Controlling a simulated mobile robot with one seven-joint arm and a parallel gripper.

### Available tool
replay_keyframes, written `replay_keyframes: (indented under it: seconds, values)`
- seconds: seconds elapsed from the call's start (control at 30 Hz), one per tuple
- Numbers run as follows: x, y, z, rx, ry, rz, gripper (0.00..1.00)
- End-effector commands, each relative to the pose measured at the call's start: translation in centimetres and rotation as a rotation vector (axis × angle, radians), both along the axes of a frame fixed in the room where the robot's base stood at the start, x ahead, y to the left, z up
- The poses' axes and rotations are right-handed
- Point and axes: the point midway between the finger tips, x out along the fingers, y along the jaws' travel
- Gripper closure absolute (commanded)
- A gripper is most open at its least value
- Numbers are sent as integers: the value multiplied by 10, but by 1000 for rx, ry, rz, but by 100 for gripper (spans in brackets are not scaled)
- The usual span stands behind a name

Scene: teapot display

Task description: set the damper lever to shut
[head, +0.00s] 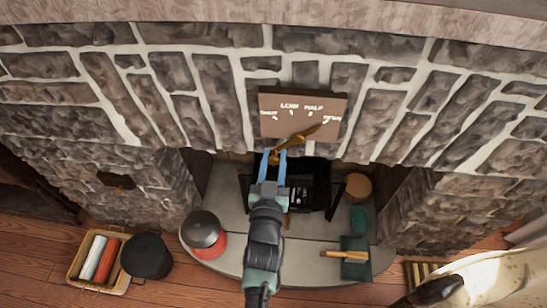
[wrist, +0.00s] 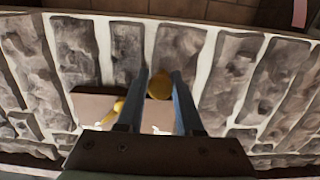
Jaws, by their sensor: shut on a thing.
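The damper lever (head: 300,137) is a brass-coloured bar in front of a brown dial plate (head: 275,125) on the stone chimney wall. It slants, with its upper end toward the plate's right side and its lower end at my gripper (head: 274,155). The plate reads "LOW" and "HALF" along the top; the far left and far right labels are too small to read. In the wrist view, my gripper (wrist: 160,84) is shut on the lever's round knob (wrist: 159,86), one blue finger on each side. The plate (wrist: 88,104) is partly hidden by the gripper there.
Below is a hearth with a dark grate (head: 318,190). A red-based pot (head: 205,232), a black bucket (head: 147,256) and a basket (head: 76,275) stand left. A wooden round (head: 358,187) and a green box (head: 355,266) stand right. The wall around the plate is bare stone.

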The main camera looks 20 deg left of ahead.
Motion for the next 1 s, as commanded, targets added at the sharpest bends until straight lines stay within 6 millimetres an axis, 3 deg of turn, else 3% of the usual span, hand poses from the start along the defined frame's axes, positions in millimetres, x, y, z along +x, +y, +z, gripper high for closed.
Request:
replay_keyframes:
  seconds: [1.0]
  values:
    - [0,4,2,-45,-27,9,100]
